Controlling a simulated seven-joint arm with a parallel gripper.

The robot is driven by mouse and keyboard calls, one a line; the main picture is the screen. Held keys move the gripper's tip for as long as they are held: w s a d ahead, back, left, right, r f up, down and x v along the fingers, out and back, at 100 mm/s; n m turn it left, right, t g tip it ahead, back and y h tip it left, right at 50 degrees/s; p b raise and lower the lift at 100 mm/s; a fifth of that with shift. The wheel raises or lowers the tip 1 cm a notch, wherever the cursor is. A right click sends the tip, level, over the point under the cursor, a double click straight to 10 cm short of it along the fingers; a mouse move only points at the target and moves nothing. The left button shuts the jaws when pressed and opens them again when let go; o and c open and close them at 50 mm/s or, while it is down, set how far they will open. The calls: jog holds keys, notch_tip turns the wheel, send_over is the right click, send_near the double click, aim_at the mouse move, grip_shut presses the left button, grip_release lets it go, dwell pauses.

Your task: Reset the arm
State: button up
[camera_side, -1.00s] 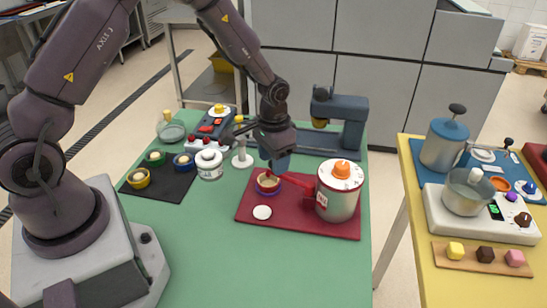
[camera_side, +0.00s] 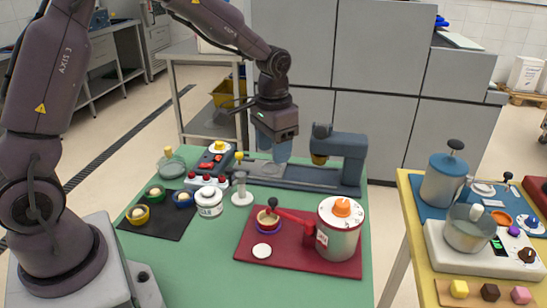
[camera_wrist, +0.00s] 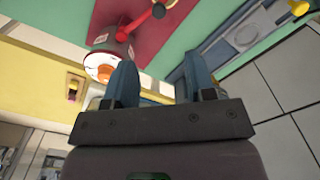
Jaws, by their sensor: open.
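My gripper (camera_side: 272,150) is raised above the back part of the green table, its blue fingers pointing down and apart with nothing between them. It also shows in the wrist view (camera_wrist: 160,85), where the two blue fingers stand apart. Below it and toward the front, a red mat (camera_side: 300,260) holds a white canister (camera_side: 337,245) with an orange knob and a red lever arm (camera_side: 295,217). A small purple-rimmed cup (camera_side: 268,221) stands beside the canister under the lever's end. My gripper touches none of these.
A blue-grey press-like device (camera_side: 345,150) stands behind on the right. A white jar (camera_side: 209,201), a black mat (camera_side: 150,223) with several small cups and a white post (camera_side: 241,190) are at left. The front of the green table is clear. A yellow table (camera_side: 420,290) stands at right.

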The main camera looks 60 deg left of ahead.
jog(key=s+d+r+t, duration=0.1)
jog(key=s+r+t, duration=0.1)
jog(key=s+r, duration=0.5)
jog(key=s+d+r+t, duration=0.2)
jog(key=s+r, duration=0.4)
jog(key=s, duration=0.8)
jog(key=shift+r+t, duration=0.4)
jog(key=shift+t, duration=0.4)
